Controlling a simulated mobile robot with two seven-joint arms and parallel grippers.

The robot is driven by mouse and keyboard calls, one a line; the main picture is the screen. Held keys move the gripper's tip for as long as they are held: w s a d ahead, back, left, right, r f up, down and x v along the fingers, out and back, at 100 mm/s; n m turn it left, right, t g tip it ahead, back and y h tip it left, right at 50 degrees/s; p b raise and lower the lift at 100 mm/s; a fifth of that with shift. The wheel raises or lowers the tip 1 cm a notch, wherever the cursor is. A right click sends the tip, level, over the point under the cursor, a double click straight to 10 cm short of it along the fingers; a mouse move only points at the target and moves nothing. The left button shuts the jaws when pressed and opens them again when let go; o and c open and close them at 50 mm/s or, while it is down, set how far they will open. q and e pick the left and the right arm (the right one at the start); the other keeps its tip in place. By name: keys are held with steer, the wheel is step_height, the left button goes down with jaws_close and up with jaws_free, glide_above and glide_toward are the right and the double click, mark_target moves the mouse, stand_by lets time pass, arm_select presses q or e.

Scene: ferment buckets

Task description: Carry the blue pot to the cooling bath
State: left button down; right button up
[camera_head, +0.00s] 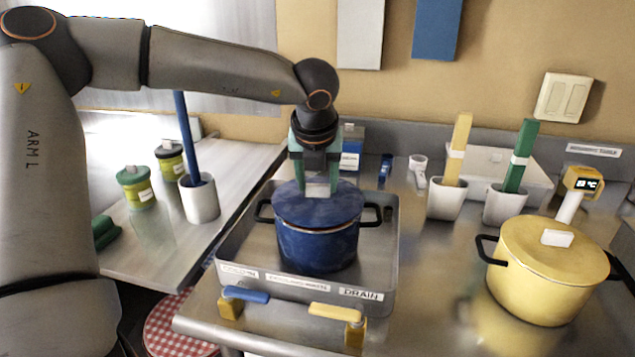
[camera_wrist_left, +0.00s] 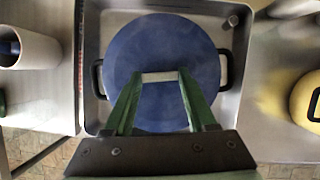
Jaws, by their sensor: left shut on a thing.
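The blue pot (camera_head: 318,242) has a blue lid and two black side handles. It is upright inside the cooling bath (camera_head: 382,270), a shallow metal tray with a "DRAIN" label on its front. My left gripper (camera_head: 318,185) is above the pot, shut on the white lid knob (camera_head: 316,190). The wrist view shows its green fingers (camera_wrist_left: 160,88) on both sides of the knob, with the lid (camera_wrist_left: 160,50) below and the bath rim (camera_wrist_left: 82,60) around. I cannot tell whether the pot's base touches the bath floor. My right gripper is out of view.
A yellow pot (camera_head: 545,270) stands at the right. A blue-handled valve (camera_head: 240,296) and a yellow-handled valve (camera_head: 338,314) jut out in front of the bath.

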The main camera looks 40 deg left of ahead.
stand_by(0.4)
arm_select(q)
steer(key=shift+c, duration=0.6)
jaws_free()
steer(key=shift+o, duration=0.6)
step_height(320, 180, up, 7)
steer(key=p, duration=0.3)
steer(key=shift+c, duration=0.2)
jaws_close()
stand_by(0.6)
stand_by(0.8)
